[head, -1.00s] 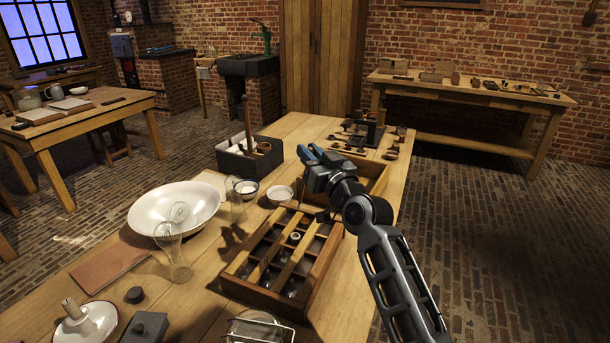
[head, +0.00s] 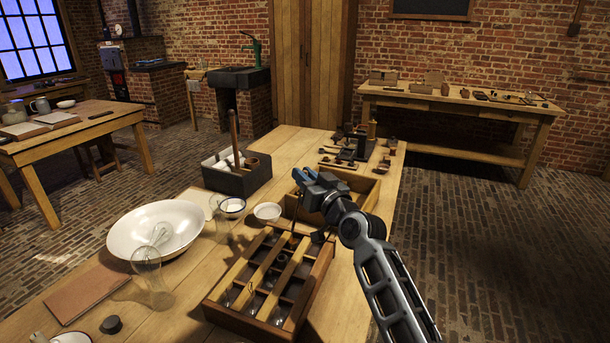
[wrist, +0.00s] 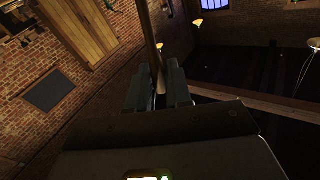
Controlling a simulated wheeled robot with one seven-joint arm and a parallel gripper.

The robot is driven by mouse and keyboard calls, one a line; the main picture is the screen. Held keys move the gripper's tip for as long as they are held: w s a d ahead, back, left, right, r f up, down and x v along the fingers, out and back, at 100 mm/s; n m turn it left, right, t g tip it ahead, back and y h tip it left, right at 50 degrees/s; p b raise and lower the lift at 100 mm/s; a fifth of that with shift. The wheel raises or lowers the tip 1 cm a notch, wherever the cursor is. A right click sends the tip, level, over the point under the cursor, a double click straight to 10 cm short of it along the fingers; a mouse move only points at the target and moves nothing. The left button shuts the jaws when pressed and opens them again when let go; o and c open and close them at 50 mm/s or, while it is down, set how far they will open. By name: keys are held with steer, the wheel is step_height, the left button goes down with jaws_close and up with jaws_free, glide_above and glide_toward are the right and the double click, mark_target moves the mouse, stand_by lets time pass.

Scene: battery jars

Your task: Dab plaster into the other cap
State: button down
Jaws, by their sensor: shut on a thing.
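My gripper (head: 303,177) hangs above the far end of the slotted wooden rack, near the open wooden box. In the wrist view its two fingers (wrist: 160,88) close on a slim brown rod (wrist: 150,40), like a tool handle. A thin dark line below the gripper in the head view may be the tool's lower end. The rack (head: 319,285) holds several glass pieces in its near slots. A small dark round piece sits near its far end; I cannot tell whether it is a cap or holds plaster. A rimmed bowl (head: 232,208) holds something white; a white bowl (head: 267,212) stands beside it.
A large white basin (head: 125,238), a glass jar (head: 148,280) and a brown board (head: 70,297) lie to the left. A dark crate (head: 222,180) with an upright wooden stick stands behind. Small tools crowd the table's far end.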

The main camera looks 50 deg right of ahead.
steer(key=shift+f, duration=0.5)
steer(key=shift+f+b, duration=1.65)
steer(key=shift+b, duration=0.7)
stand_by(1.8)
steer(key=shift+r, duration=0.15)
stand_by(0.8)
steer(key=shift+r+p, duration=2.95)
steer(key=shift+r, duration=0.75)
